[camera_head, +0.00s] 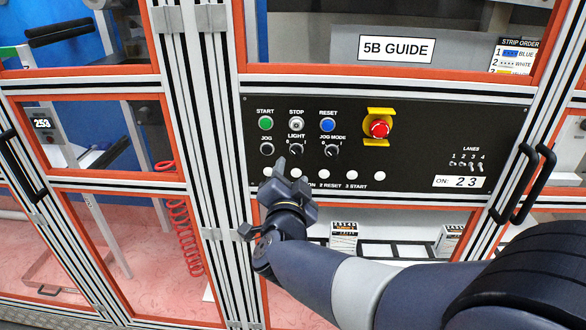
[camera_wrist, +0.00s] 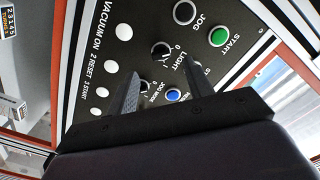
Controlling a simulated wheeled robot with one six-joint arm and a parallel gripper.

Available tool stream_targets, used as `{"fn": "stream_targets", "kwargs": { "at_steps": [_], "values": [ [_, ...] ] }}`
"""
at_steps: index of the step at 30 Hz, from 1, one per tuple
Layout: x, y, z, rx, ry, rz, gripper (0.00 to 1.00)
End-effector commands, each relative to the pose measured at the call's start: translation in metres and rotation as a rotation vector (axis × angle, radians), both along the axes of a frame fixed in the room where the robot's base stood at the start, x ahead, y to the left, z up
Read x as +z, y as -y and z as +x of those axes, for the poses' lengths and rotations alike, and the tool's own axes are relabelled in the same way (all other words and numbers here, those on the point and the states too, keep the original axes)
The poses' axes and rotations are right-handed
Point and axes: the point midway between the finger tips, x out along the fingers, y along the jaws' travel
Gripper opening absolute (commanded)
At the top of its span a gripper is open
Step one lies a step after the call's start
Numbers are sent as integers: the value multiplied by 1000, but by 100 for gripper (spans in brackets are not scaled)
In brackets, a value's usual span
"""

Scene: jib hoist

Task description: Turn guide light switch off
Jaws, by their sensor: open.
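The light switch is a black rotary knob (camera_head: 296,149) under the LIGHT label on the black control panel (camera_head: 440,125). In the wrist view the light knob (camera_wrist: 160,50) shows just beyond and between my two finger tips. The small size and blur keep me from telling which mark its pointer is at. My gripper (camera_head: 288,174) is in front of the panel, just below the knob in the head view. Its fingers (camera_wrist: 160,73) are open and apart, with nothing held. I cannot tell whether they touch the knob.
The jog mode knob (camera_head: 331,150) sits right beside the light knob. The green start button (camera_head: 265,123), white stop button (camera_head: 296,124), blue reset button (camera_head: 327,125) and red emergency stop (camera_head: 379,128) are close above. A black door handle (camera_head: 530,185) stands out at right.

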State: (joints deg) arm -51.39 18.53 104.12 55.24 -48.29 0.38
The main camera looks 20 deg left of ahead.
Motion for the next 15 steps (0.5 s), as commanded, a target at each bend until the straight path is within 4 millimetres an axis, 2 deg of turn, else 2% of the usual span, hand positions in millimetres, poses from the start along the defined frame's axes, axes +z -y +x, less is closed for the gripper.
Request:
{"fn": "stream_targets", "kwargs": {
  "at_steps": [3,6,15],
  "values": [
    [-1,4,-20,3,1,0,49],
    [-1,7,-31,2,1,0,49],
    [0,10,-38,-1,0,-2,49]
  ]
}}
